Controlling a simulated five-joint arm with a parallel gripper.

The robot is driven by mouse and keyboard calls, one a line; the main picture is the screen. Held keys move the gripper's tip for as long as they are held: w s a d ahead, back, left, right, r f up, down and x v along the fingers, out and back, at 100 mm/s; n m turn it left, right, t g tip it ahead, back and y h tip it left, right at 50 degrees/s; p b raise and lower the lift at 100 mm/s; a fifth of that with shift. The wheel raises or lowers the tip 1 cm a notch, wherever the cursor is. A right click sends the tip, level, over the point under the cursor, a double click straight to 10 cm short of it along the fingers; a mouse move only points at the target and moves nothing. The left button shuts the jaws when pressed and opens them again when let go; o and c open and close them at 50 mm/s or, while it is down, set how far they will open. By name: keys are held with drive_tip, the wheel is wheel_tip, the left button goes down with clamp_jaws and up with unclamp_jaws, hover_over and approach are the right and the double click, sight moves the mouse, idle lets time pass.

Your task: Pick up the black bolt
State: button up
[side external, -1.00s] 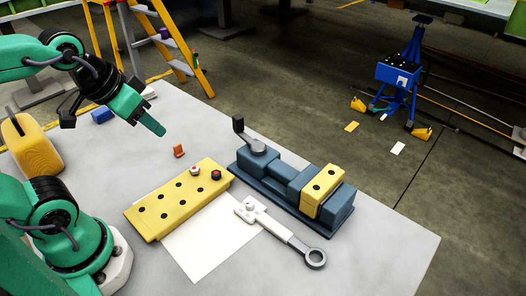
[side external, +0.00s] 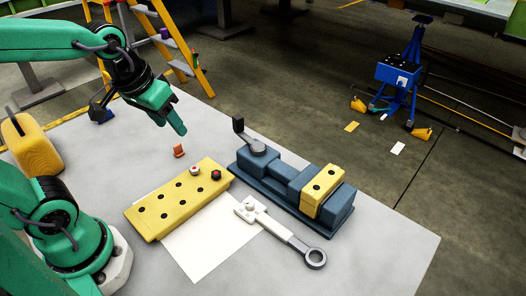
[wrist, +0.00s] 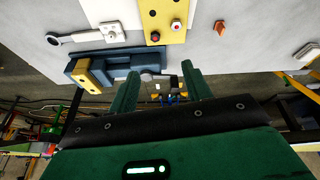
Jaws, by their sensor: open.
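The black bolt (side external: 216,175), dark with some red on it, stands in the yellow plate (side external: 158,213) near its right end. In the wrist view the black bolt (wrist: 155,37) is near the top centre. A white bolt with a red top (side external: 194,170) stands beside it, and it also shows in the wrist view (wrist: 176,25). My gripper (side external: 178,126) is in the air above and behind the plate, away from both bolts. In the wrist view my gripper (wrist: 160,92) has its two green fingers apart with nothing held between them.
A blue-grey vise (side external: 285,180) holding a yellow block (side external: 322,190) stands right of the plate. A wrench-like tool (side external: 280,231) and white paper (side external: 205,250) lie in front. A small orange piece (side external: 178,150) is behind the plate. A yellow rounded block (side external: 30,145) is at left.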

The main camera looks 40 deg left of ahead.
sight(216, 172)
drive_tip(key=shift+w+d+f+n+g, duration=0.25)
drive_tip(key=shift+w+f+n+g, duration=0.5)
drive_tip(key=shift+w+f, duration=1)
drive_tip(key=shift+w+d+f+n+g, duration=0.2)
drive_tip(key=shift+w+f+n+g, duration=0.55)
drive_tip(key=shift+w+f, duration=0.95)
drive_tip(key=shift+w+d+f+n+g, duration=0.25)
drive_tip(key=shift+w+f+n+g, duration=0.65)
drive_tip(key=shift+f, duration=1.45)
drive_tip(key=shift+w+f+t, duration=0.1)
drive_tip(key=shift+w+t, duration=0.1)
drive_tip(key=shift+t, duration=0.1)
drive_tip(key=shift+f, duration=1.2)
drive_tip(key=shift+f, duration=0.1)
drive_tip(key=shift+f, duration=2.5)
drive_tip(key=c, duration=1.1)
drive_tip(key=shift+o, duration=0.2)
drive_tip(key=shift+r, duration=0.1)
